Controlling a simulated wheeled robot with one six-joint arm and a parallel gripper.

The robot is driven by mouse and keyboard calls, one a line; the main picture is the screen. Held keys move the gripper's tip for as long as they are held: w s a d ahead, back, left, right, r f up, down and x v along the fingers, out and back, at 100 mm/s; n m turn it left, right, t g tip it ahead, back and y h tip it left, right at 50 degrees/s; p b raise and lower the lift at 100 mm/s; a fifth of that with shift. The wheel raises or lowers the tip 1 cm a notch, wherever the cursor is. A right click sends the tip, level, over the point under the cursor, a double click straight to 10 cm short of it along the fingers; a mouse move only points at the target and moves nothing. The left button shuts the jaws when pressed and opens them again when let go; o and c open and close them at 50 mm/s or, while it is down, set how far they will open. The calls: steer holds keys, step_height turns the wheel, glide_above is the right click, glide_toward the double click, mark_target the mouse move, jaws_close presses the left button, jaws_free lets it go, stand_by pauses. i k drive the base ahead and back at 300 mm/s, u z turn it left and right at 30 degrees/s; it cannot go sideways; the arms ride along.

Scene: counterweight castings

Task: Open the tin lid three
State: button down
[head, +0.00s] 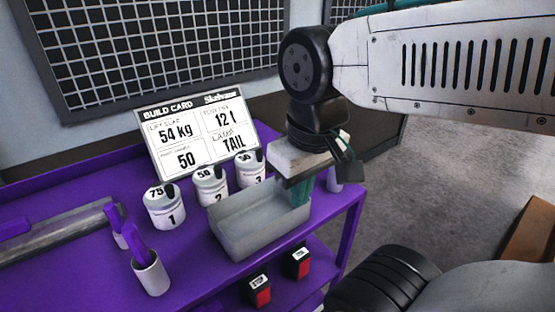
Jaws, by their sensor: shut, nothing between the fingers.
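Tin three (250,170) is a small white tin marked 3, the rightmost of a row on the purple cart. Its top bears a number that looks like 50 and a black part at the right; the lid looks closed. Its lower side is partly hidden by the grey tray. Tin two (211,187) and tin one (164,208), marked 75 on top, stand to its left. My gripper (302,192) points down with teal fingers shut and empty, right of tin three and over or in the tray's far right end. It appears apart from the tin.
The open grey tray (228,243) stands in front of the tins. A build card (198,138) stands behind them. A white cup with a purple-handled item (150,275) is front left.

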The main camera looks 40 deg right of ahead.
mark_target(250, 161)
steer(key=z, duration=0.85)
steer(key=k, duration=1.2)
steer(key=u, duration=0.85)
steer(key=i, duration=0.5)
steer(key=z, duration=0.1)
